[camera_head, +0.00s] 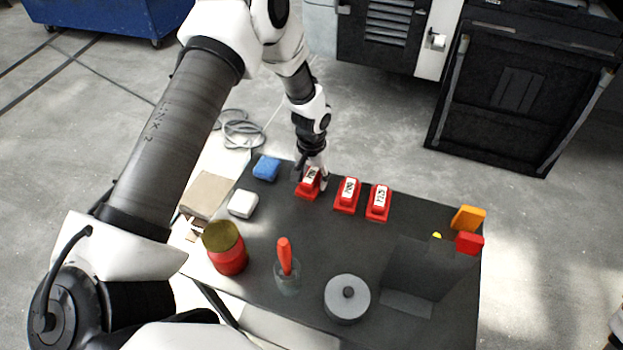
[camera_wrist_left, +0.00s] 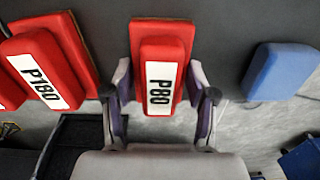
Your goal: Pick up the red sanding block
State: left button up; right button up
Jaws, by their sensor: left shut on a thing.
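A red sanding block (camera_head: 308,190) with a white label sits at the far edge of the dark table, leftmost of three red blocks. In the left wrist view this block (camera_wrist_left: 161,35) reads P80. My left gripper (camera_head: 311,167) reaches down onto it from behind. In the left wrist view my left gripper (camera_wrist_left: 160,85) has one finger on each side of the block's raised grip and is shut on it. The block appears to be at table level; I cannot tell if it is lifted. My right gripper is out of view.
Two other red blocks, a middle one (camera_head: 347,195) and a right one (camera_head: 378,203), stand close on the right. A blue block (camera_head: 266,167) and a white block (camera_head: 243,204) lie left. A red jar (camera_head: 226,254), a grey disc (camera_head: 347,299) and a dark holder (camera_head: 408,302) stand nearer.

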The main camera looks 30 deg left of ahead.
aim_at(311, 174)
pick_arm(q)
jog(key=shift+r+b, duration=0.3)
jog(key=shift+r, duration=0.35)
notch_tip(311, 174, up, 2)
jog(key=shift+r+b, duration=0.1)
jog(key=shift+b, duration=0.25)
jog(key=s, duration=0.2)
jog(key=s+b, duration=0.1)
jog(key=s, duration=0.1)
jog(key=s+d, duration=0.1)
jog(key=s, duration=0.1)
jog(key=shift+r, duration=0.1)
jog(key=s+b, duration=0.1)
jog(key=s, duration=0.2)
jog(key=s+d+b, duration=0.1)
jog(key=s+b, duration=0.1)
jog(key=s, duration=0.1)
jog(key=s+r+b, duration=0.1)
jog(key=s+b, duration=0.1)
jog(key=s, duration=0.1)
jog(key=shift+s+d, duration=0.2)
jog(key=shift+d, duration=0.15)
jog(key=shift+s+r, duration=0.15)
jog(key=shift+s, duration=0.05)
